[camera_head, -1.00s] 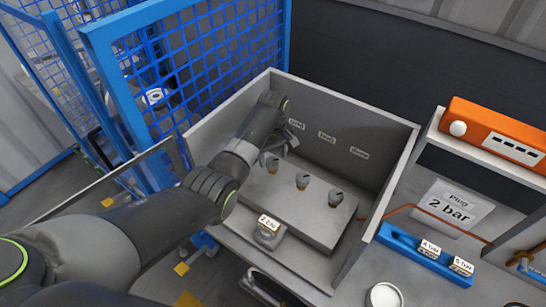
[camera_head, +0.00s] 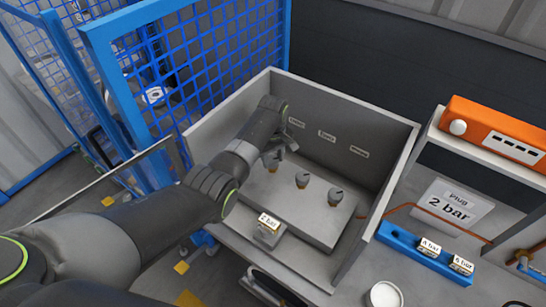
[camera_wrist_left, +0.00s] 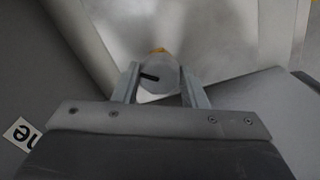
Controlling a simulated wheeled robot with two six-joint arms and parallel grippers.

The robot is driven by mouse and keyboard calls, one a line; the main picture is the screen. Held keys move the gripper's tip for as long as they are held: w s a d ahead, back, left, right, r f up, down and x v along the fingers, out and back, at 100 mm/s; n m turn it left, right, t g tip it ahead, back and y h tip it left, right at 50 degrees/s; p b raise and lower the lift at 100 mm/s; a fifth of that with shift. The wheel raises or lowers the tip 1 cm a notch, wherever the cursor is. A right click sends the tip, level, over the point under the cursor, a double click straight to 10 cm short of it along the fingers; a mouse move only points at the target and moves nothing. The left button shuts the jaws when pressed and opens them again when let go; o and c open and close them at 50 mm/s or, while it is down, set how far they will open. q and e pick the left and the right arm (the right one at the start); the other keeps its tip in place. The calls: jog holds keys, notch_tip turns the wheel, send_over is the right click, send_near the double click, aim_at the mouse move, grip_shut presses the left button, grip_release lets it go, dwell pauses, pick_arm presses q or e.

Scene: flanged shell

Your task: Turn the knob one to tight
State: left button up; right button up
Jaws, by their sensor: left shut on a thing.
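The leftmost knob (camera_head: 273,163) is at my left gripper (camera_head: 279,156). In the left wrist view this round grey knob (camera_wrist_left: 158,76) has a dark mark on its face and a yellow-orange bit at its far edge. It sits between the two fingers of my left gripper (camera_wrist_left: 159,84), which is shut on it. My right gripper is not in view.
The grey box wall (camera_head: 378,215) rises around the block, with small labels on its back wall. A "2 bar" block (camera_head: 268,229) sits in front. A blue tray (camera_head: 400,240) with labelled pieces, a white round dish (camera_head: 384,295) and an orange unit (camera_head: 495,135) are at the right.

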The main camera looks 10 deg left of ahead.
pick_arm(q)
jog(key=shift+r+m+p, duration=0.1)
jog(key=shift+m+p, duration=0.5)
jog(key=shift+m, duration=0.4)
jog(key=m+p, duration=0.1)
jog(key=m, duration=0.1)
jog(key=shift+m, duration=0.3)
jog(key=m+p, duration=0.1)
jog(key=m, duration=0.4)
jog(key=shift+a, duration=0.1)
jog(key=shift+m, duration=0.3)
jog(key=o, duration=1)
jog(key=shift+c, duration=0.2)
